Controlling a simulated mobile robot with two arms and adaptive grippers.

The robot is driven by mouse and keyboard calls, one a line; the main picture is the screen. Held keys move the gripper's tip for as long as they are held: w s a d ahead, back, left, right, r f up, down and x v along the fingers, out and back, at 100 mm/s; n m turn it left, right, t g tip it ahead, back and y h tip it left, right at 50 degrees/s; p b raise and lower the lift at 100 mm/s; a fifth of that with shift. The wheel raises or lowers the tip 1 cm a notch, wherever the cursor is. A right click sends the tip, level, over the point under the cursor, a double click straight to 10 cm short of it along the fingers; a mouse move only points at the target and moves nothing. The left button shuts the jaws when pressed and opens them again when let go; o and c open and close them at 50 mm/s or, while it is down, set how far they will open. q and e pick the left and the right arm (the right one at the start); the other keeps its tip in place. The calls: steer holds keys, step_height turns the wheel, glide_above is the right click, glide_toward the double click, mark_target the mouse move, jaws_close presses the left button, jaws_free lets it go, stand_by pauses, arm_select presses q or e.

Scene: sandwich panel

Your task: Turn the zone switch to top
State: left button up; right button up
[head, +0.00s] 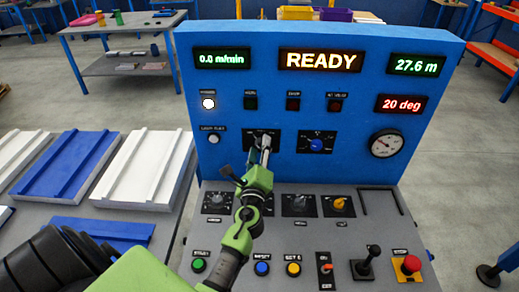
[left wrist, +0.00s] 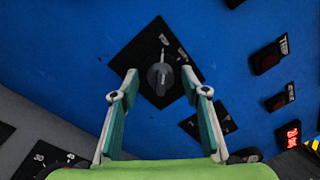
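A dark rotary switch (left wrist: 160,78) on a black diamond-looking plate (left wrist: 150,45) sits on the blue panel in the left wrist view. Small white labels lie around its knob, too small to read, so I cannot confirm it is the zone switch. In the head view its plate (head: 274,134) is mostly hidden by my left gripper (head: 262,148). In the left wrist view the gripper (left wrist: 159,80) is open, with one finger on each side of the knob. Both fingers look apart from it. My right gripper is not in view.
A blue-knobbed switch (head: 316,145) is just right of the gripper. Below, the grey console (head: 370,232) carries several rotary knobs, push buttons, a joystick (head: 366,262) and a red stop button (head: 410,264). A lit READY display (head: 320,60) is above. White and blue panels (head: 142,168) lie at left.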

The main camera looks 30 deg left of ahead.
arm_select(q)
steer(key=v, duration=1.2)
stand_by(0.4)
